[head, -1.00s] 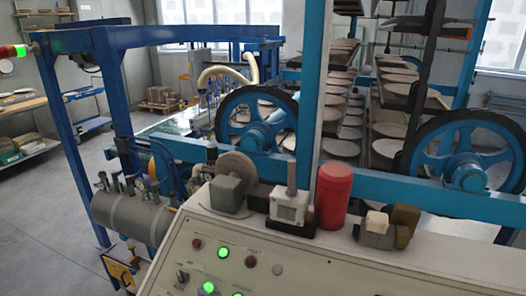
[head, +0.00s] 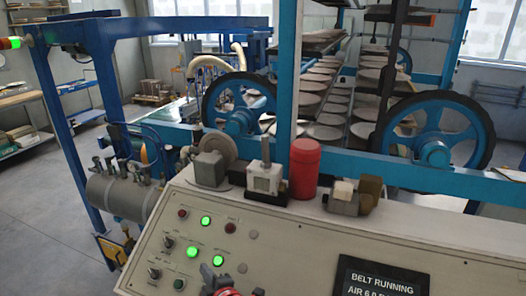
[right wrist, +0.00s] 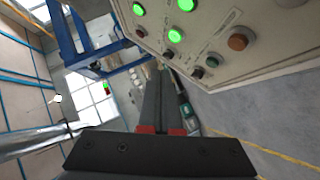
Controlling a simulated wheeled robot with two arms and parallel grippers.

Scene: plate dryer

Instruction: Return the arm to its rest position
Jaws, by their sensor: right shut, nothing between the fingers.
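My right gripper (head: 210,275) shows at the bottom edge of the head view, in front of the control panel (head: 290,235); only its dark fingers and a little red show. In the right wrist view its two dark fingers (right wrist: 161,68) lie together, shut and empty, with red parts at their base. The sloped panel fills the upper right of that view, apart from the fingers as far as I can tell. It carries lit green buttons (right wrist: 176,36), red buttons and dark knobs. My left gripper is in neither view.
A screen (head: 380,280) on the panel reads "BELT RUNNING". A red cylinder (head: 305,167) and small devices stand along the panel's top. Behind are blue wheels (head: 436,150) and racks of round plates. A grey tank (head: 120,195) stands left; open floor (head: 40,220) lies beyond.

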